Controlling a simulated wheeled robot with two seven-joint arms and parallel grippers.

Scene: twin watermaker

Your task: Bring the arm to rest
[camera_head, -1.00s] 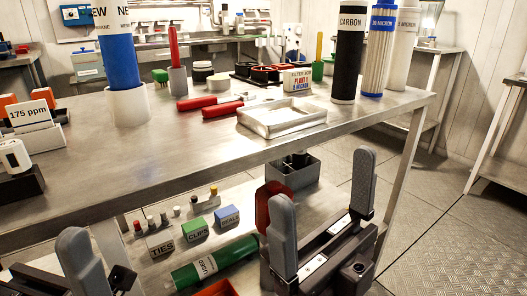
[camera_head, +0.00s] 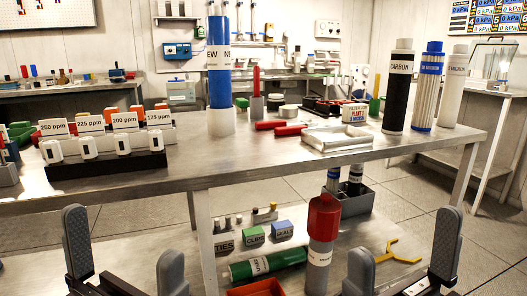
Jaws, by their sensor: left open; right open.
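My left gripper (camera_head: 122,236) is at the bottom left, its two grey fingers wide apart with nothing between them. My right gripper (camera_head: 406,235) is at the bottom right, also open, with nothing held between its fingers. Both are low in the picture, in front of the metal bench (camera_head: 250,163). A grey cylinder with a red top (camera_head: 321,235) stands on the lower shelf, left of my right gripper in the picture. The rest of both arms is mostly out of view.
A green cylinder (camera_head: 265,264), small labelled boxes (camera_head: 254,233), a grey bin (camera_head: 358,203) and a yellow tool (camera_head: 398,253) are on or near the lower shelf. A blue cylinder (camera_head: 219,70), a metal tray (camera_head: 337,138) and a black filter (camera_head: 398,95) stand on the bench top.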

